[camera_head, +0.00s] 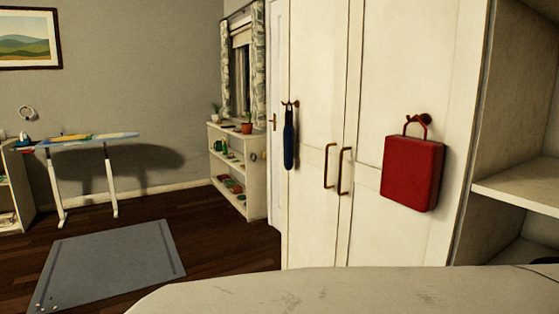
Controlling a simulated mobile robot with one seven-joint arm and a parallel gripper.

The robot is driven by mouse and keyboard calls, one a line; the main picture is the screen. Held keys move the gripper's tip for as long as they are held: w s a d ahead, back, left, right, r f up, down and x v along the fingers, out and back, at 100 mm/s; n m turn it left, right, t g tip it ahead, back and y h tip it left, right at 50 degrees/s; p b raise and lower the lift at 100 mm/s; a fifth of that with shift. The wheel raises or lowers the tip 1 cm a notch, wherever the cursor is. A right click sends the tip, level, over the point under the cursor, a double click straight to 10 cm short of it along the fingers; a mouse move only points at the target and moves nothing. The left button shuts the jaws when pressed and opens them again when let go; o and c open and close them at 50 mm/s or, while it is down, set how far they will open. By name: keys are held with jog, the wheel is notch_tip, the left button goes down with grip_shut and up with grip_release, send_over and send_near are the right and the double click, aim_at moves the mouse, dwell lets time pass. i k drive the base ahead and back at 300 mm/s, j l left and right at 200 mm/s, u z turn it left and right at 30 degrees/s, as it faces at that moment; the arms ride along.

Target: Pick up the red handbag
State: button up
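The red handbag (412,173) hangs by its red handle from a dark round hook or knob (425,119) on the right-hand door of the white wardrobe (325,60). It hangs upright, tilted slightly, against the door front at the right of the head view. Nothing covers its front. My gripper is not in view.
A pale surface (350,292) fills the bottom right, below the wardrobe. A dark blue item (289,138) hangs on another hook. Open shelves (520,188) stand at the right. A grey rug (110,264), ironing board (100,138) and low bookshelf (236,207) are to the left.

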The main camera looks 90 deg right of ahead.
aim_at(412, 167)
jog(key=z, duration=3.25)
jog(key=i+j+z, duration=0.2)
jog(key=j, duration=0.3)
jog(key=i+j+z, duration=0.2)
jog(key=j, duration=0.35)
jog(key=j+z, duration=0.25)
jog(key=j, duration=0.3)
jog(key=i+j+z, duration=0.2)
jog(key=j, duration=0.4)
jog(key=k, duration=0.1)
